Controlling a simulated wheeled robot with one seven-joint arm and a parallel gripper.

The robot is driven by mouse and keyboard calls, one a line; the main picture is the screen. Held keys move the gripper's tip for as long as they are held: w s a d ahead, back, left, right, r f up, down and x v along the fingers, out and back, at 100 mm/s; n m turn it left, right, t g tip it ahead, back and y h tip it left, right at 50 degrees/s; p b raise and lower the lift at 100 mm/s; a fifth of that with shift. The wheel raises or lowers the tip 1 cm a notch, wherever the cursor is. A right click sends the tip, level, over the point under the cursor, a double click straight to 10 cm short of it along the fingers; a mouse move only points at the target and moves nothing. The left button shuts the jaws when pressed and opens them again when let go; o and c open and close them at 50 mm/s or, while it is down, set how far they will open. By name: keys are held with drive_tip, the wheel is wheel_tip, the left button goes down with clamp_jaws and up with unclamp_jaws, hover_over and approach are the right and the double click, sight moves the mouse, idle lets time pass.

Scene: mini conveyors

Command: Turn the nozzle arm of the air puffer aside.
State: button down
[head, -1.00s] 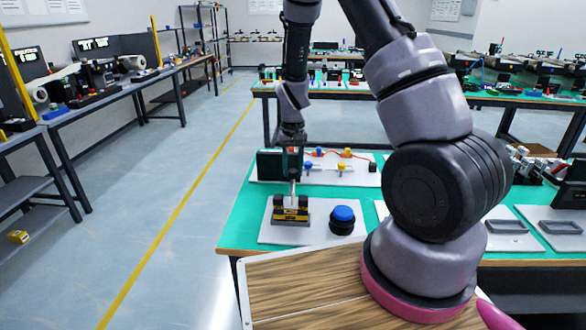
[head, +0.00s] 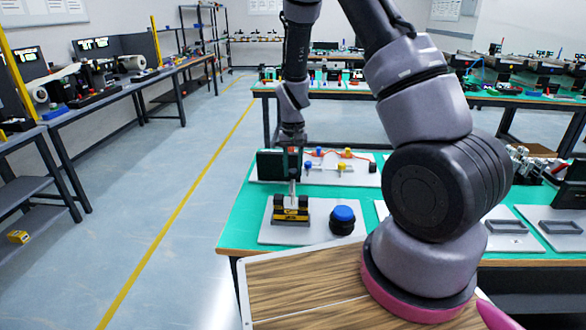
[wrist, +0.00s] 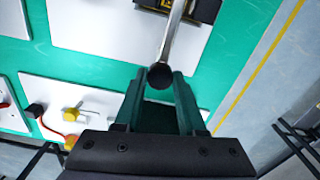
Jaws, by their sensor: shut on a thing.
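A black and yellow device (head: 291,208) stands on a pale board at the front left of the green table. A metal rod (head: 292,188) rises upright from it. In the wrist view the rod (wrist: 172,38) runs from the device at the top edge to a dark ball knob (wrist: 160,76). My gripper (wrist: 160,84) is shut on the knob end, with one dark green finger on each side. In the head view my gripper (head: 293,174) is above the device, pointing down. The contact is small and partly hidden there. I cannot tell from its looks whether the rod is a nozzle arm.
A blue push button (head: 344,214) on a black base stands right of the device. Behind is a white board (head: 330,178) with blue and yellow knobs and a red hose. A dark box (head: 271,165) stands close behind my gripper.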

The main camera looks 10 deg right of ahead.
drive_tip(key=shift+n, duration=0.3)
idle(0.5)
drive_tip(key=n, duration=0.3)
drive_tip(key=shift+n, duration=0.3)
drive_tip(key=n, duration=0.8)
drive_tip(key=shift+n, duration=2)
drive_tip(key=c, duration=0.5)
unclamp_jaws()
